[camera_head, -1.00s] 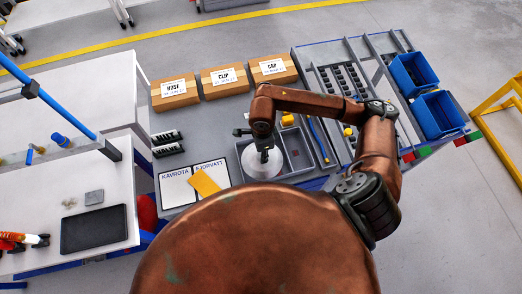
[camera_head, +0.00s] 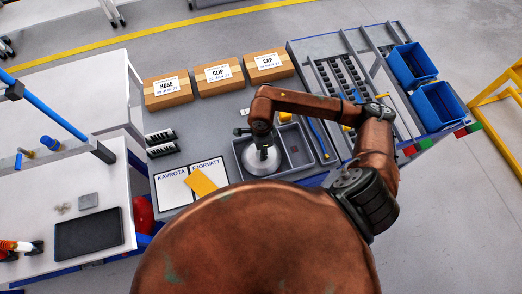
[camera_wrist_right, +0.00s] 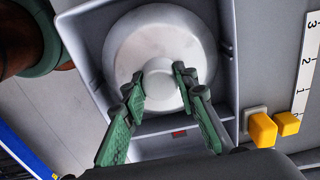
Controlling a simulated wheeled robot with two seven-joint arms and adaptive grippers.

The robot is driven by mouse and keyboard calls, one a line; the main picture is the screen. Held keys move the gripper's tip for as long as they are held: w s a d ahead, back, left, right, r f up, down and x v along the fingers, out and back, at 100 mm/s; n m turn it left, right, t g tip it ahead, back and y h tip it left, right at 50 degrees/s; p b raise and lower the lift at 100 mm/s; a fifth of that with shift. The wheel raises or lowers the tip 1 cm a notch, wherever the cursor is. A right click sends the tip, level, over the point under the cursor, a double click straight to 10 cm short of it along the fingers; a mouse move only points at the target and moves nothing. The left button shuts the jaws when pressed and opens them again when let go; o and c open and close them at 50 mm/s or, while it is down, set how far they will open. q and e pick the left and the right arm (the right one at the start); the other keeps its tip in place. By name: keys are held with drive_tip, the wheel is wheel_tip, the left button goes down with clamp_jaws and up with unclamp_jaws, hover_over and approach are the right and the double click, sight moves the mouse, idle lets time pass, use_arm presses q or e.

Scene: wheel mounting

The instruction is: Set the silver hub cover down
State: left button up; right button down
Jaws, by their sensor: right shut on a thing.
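The silver hub cover (camera_head: 256,163), a round pale metal disc with a raised middle knob, is in the left compartment of the grey tray (camera_head: 295,172). In the right wrist view the cover (camera_wrist_right: 125,45) lies face-on within the walls of the grey tray (camera_wrist_right: 88,62). My right gripper (camera_head: 262,146) points down from above. Its green fingers (camera_wrist_right: 160,82) are shut on the cover's central knob. I cannot tell whether the cover touches the tray floor. My left gripper is not in view.
Three cardboard boxes (camera_head: 218,79) stand behind the tray. A yellow object (camera_head: 202,183) lies on the labelled sheets to its left. Yellow blocks (camera_wrist_right: 262,130) sit beside the tray. Blue bins (camera_head: 440,105) are at the right. A black tablet (camera_head: 88,234) lies on the left table.

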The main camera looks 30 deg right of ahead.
drive_tip(key=c, duration=1.9)
unclamp_jaws()
drive_tip(key=o, duration=0.4)
drive_tip(key=shift+c, duration=0.2)
drive_tip(key=shift+r, duration=0.1)
wheel_tip(320, 180, up, 12)
drive_tip(key=b, duration=0.1)
